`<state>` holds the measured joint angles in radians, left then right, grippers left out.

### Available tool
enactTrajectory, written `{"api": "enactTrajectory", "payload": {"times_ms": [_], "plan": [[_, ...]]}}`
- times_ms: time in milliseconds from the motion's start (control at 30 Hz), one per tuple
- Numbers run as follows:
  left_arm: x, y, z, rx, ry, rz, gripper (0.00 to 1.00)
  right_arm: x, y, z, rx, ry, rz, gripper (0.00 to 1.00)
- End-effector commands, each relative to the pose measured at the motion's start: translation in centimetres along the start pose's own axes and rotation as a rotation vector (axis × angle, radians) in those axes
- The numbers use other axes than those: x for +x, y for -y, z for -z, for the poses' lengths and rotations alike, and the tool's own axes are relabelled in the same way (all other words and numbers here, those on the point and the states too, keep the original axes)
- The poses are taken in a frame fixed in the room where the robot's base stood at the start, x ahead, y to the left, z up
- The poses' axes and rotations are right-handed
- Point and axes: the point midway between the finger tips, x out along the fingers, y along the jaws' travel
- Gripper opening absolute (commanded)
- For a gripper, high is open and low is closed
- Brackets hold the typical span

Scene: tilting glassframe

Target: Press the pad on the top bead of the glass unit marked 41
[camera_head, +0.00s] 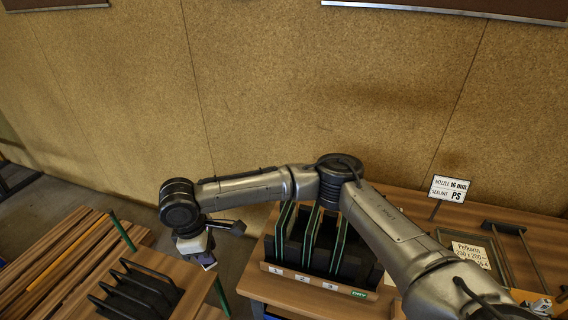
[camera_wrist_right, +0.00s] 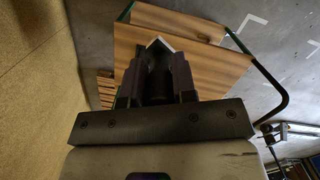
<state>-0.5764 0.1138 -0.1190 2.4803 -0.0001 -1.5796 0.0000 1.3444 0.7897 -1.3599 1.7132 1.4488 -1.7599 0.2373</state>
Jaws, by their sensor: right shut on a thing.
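My right gripper (camera_head: 207,263) hangs at the end of my arm, which reaches across from the right in the head view. It is beside the right edge of a wooden cart top. In the right wrist view the gripper (camera_wrist_right: 158,85) is shut on a dark piece (camera_wrist_right: 158,68) with a pale angular tip; I cannot tell exactly what it is. Dark-edged glass units (camera_head: 312,235) stand upright in a black rack (camera_head: 350,265) with small number labels and a "DRY" label. No marking 41 is legible, and my arm hides part of the rack's back. My left gripper is not in view.
The wooden cart top (camera_head: 150,261) carries an empty-looking black slotted rack (camera_head: 130,295). Stacked wooden boards (camera_head: 60,255) lie at left. On the workbench (camera_head: 490,212) stand a "NOZZLE 16 mm, SEALANT PS" sign (camera_head: 449,188) and a framed card (camera_head: 470,255). A floor gap separates cart and bench.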

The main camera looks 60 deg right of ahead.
Motion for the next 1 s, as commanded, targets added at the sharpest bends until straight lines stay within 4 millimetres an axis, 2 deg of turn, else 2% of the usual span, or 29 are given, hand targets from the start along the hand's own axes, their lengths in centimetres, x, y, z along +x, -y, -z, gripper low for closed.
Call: {"api": "enactTrajectory", "payload": {"times_ms": [33,267,467,800,1000], "plan": [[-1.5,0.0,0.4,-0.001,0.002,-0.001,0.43,-0.6,-1.1,-0.5,-0.077,0.003,-0.006,0.02],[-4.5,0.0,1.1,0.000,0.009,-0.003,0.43,-0.3,-6.0,-2.6,-0.495,0.004,-0.057,0.02],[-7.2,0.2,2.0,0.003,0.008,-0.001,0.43,0.2,-10.3,-5.5,-0.855,0.004,-0.101,0.02],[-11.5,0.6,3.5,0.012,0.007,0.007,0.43,0.9,-17.2,-12.4,-1.453,0.004,-0.172,0.02],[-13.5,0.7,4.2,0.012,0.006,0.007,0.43,1.1,-20.4,-16.6,-1.756,0.004,-0.210,0.02]]}}
